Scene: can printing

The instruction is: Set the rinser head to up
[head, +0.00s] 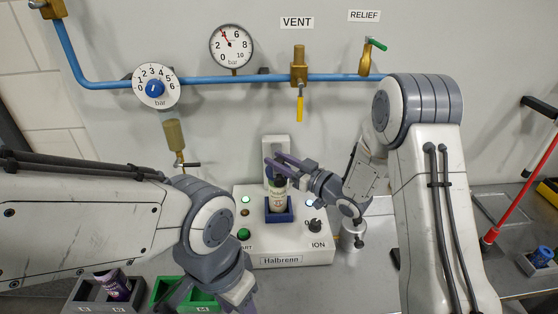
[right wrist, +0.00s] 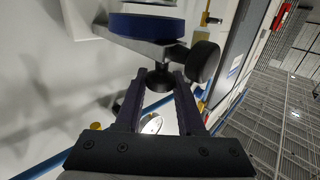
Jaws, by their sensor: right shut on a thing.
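The rinser head appears in the right wrist view as a blue disc (right wrist: 146,27) on a grey plate, with a dark knob (right wrist: 160,78) on a short stem. My right gripper (right wrist: 162,90) is shut on that knob. In the head view my right gripper (head: 272,163) reaches in from the right, in front of the pale upright column (head: 276,145) and just above a bottle-like can (head: 278,194). The can stands upright in a blue holder (head: 279,216). The gripper and can hide most of the head there. My left gripper (head: 236,296) is at the bottom edge, partly cut off.
The white Halbrenn machine (head: 300,254) carries a green button (head: 243,235) and a black ION knob (head: 315,226). A blue pipe (head: 210,80) with gauges and valves runs along the wall behind. A grey tray with a can and a green tray (head: 160,287) stand at the front left.

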